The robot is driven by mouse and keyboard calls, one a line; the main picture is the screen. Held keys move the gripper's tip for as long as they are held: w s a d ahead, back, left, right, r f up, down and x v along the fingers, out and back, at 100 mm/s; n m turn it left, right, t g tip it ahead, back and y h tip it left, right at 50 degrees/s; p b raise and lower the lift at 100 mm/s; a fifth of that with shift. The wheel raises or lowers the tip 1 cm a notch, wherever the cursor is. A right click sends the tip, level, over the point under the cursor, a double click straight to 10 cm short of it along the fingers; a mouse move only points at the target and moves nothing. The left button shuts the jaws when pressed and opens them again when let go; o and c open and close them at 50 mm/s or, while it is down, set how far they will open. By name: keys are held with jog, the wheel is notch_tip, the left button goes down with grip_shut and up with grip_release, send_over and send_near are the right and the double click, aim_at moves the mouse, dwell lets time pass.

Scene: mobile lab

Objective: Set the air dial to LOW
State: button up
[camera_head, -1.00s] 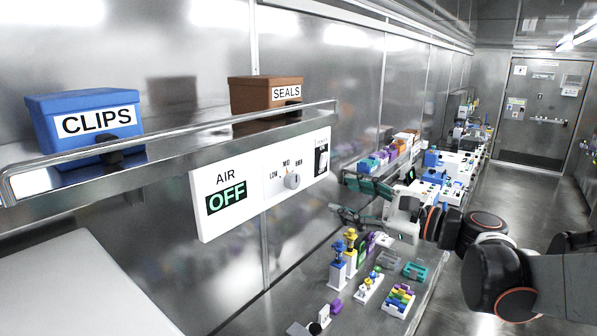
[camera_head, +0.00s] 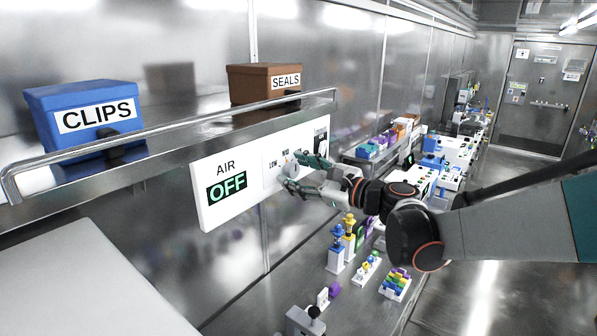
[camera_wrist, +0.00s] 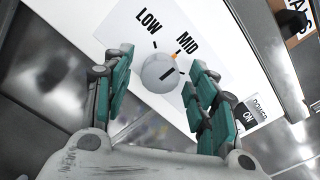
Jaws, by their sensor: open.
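The white air panel (camera_head: 210,205) hangs under the shelf; its display (camera_head: 227,187) reads OFF in green. In the wrist view the round grey air dial (camera_wrist: 160,73) lies between the fingers of my gripper (camera_wrist: 158,62), which are open on either side of it. I cannot tell whether they touch it. The LOW label (camera_wrist: 148,21) and MID label (camera_wrist: 187,43) show, with an orange mark by MID. The dark line on the dial slants towards the upper right. The right finger hides the third label. In the head view my gripper (camera_head: 288,174) covers the dial.
A power switch (camera_wrist: 247,116) marked ON sits right of the dial. A shelf rail (camera_head: 180,128) runs above the panel. A blue CLIPS box (camera_head: 85,120) and a brown SEALS box (camera_head: 262,82) stand on the shelf. Below is a bench with colourful fixtures (camera_head: 340,243).

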jog(key=c, duration=1.1)
jog(key=shift+o, duration=0.2)
jog(key=shift+n, duration=0.3)
jog(key=n+b, duration=0.3)
jog(key=n, duration=0.2)
jog(key=shift+f, duration=0.1)
jog(key=n+b, duration=0.2)
jog(key=n, duration=0.4)
jog(key=shift+n, duration=0.3)
jog(key=o, duration=1.1)
jog(key=shift+c, duration=0.2)
